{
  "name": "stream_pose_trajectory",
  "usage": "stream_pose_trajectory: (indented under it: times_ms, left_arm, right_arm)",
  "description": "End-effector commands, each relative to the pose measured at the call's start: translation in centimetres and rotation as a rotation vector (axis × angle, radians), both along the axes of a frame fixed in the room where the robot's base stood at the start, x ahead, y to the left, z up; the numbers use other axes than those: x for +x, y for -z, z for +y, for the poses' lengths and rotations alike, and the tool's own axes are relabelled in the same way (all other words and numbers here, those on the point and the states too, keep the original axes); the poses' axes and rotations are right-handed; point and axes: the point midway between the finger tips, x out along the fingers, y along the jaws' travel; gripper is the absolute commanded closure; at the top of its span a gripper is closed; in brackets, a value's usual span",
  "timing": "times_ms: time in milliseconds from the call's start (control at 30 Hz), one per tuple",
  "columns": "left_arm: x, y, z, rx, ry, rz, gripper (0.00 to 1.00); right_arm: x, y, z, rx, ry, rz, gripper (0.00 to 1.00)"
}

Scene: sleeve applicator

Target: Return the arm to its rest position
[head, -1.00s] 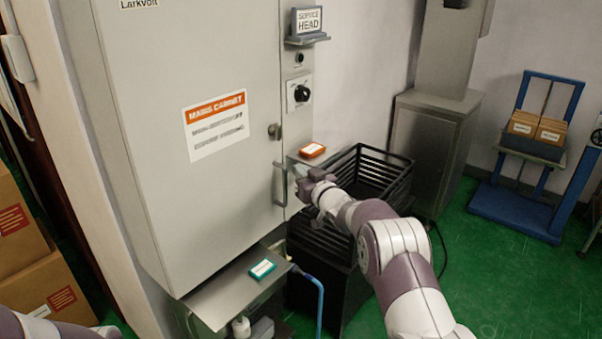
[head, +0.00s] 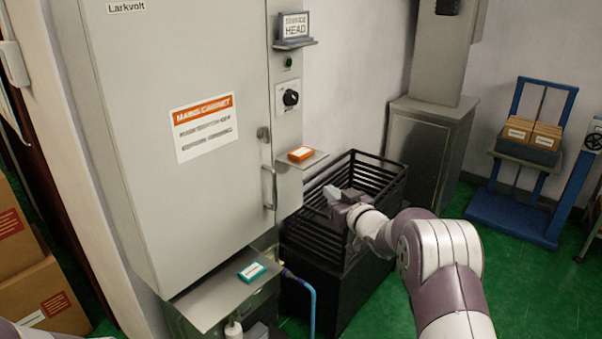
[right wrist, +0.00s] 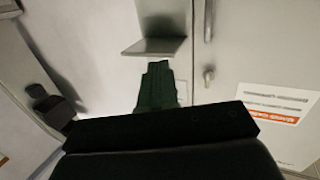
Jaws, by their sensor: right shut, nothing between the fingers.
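My right arm comes in from the lower right in the head view. Its gripper (head: 333,193) is over the near left part of a black slatted crate (head: 350,160), to the right of the mains cabinet (head: 190,210). The gripper is shut with nothing in it. In the right wrist view the closed dark fingers (right wrist: 157,86) point toward a small grey shelf (right wrist: 153,47) on the cabinet front and look apart from it. My left gripper is out of view; only a sliver of my left arm shows at the bottom left of the head view.
An orange box (head: 301,153) lies on the small shelf by the crate. A teal box (head: 252,271) lies on a lower metal shelf (head: 215,300). The cabinet door handle (head: 270,187) sticks out left of the gripper. A blue cart (head: 510,215) stands at the right, with green floor before it.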

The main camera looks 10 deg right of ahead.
Motion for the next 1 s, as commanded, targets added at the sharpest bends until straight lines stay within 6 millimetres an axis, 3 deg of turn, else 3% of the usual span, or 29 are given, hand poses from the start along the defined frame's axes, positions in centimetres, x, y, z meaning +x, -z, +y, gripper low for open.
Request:
stream_pose_trajectory:
  times_ms: [67, 133, 167, 233, 300, 400, 533, 600, 700, 1000]
  left_arm:
    - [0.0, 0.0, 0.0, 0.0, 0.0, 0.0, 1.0]
    - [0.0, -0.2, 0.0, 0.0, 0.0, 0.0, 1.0]
    - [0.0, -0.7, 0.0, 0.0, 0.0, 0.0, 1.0]
    - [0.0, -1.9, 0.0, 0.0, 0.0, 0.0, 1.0]
    - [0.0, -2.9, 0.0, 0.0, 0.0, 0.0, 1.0]
    - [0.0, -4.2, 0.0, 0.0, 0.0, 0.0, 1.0]
    - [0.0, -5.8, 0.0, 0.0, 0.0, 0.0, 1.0]
    - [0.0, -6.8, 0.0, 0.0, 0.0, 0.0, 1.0]
    - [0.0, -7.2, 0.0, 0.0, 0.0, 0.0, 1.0]
    - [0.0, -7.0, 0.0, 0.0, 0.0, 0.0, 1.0]
  right_arm:
    - [-0.8, 3.8, -1.7, -0.04, 0.087, 0.132, 1.0]
    - [-3.7, 8.3, -3.6, -0.086, 0.202, 0.352, 1.0]
    - [-6.0, 9.8, -4.0, -0.107, 0.251, 0.475, 1.0]
    - [-12.8, 11.8, -3.6, -0.146, 0.321, 0.762, 1.0]
    - [-19.9, 12.3, -2.1, -0.166, 0.337, 1.001, 1.0]
    - [-29.0, 11.4, 0.7, -0.17, 0.32, 1.26, 1.0]
    - [-37.2, 8.9, 3.7, -0.155, 0.28, 1.443, 1.0]
    - [-39.4, 7.0, 4.9, -0.147, 0.264, 1.45, 1.0]
    - [-39.0, 5.5, 5.7, -0.163, 0.241, 1.4, 1.0]
    - [-38.9, 5.7, 5.8, -0.169, 0.235, 1.396, 1.0]
